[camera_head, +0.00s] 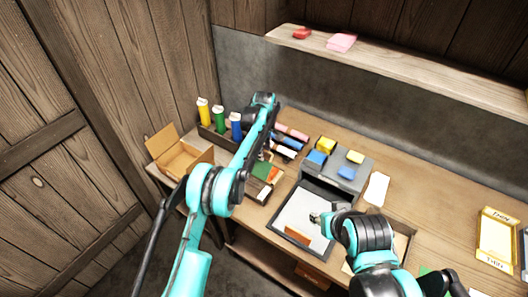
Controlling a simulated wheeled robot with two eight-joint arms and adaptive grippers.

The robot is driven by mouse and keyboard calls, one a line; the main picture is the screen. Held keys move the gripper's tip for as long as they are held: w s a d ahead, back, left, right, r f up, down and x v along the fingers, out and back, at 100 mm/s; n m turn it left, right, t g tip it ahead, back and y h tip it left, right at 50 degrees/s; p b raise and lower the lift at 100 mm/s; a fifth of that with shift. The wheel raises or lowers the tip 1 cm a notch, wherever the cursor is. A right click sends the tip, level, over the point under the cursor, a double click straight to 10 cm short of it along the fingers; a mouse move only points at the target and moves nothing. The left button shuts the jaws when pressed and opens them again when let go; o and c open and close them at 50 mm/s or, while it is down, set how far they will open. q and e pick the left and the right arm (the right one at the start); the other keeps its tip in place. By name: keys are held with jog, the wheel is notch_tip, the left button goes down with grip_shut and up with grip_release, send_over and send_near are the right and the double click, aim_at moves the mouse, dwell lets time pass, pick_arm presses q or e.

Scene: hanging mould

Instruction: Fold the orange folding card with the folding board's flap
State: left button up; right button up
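A dark-framed board with a pale surface (279,227), which looks like the folding board, lies near the table's front edge. A small orange card (297,235) lies on its lower part. I cannot tell a separate flap. My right gripper (316,217) is over the right side of the board, close to the card; its fingers are too small to read. My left arm reaches up over the table, and its gripper (267,153) hangs partly behind the forearm, above the small items left of the board. I cannot tell whether it is open.
A grey stand (345,180) with blue and yellow blocks is behind the board. Yellow, green and blue bottles stand in a dark rack at left, near an open cardboard box (180,155). A yellow tray (497,240) is at right. A wall shelf (420,72) runs above.

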pick_arm(q)
notch_tip(320, 180, up, 12)
dwell(0.5)
dwell(0.9)
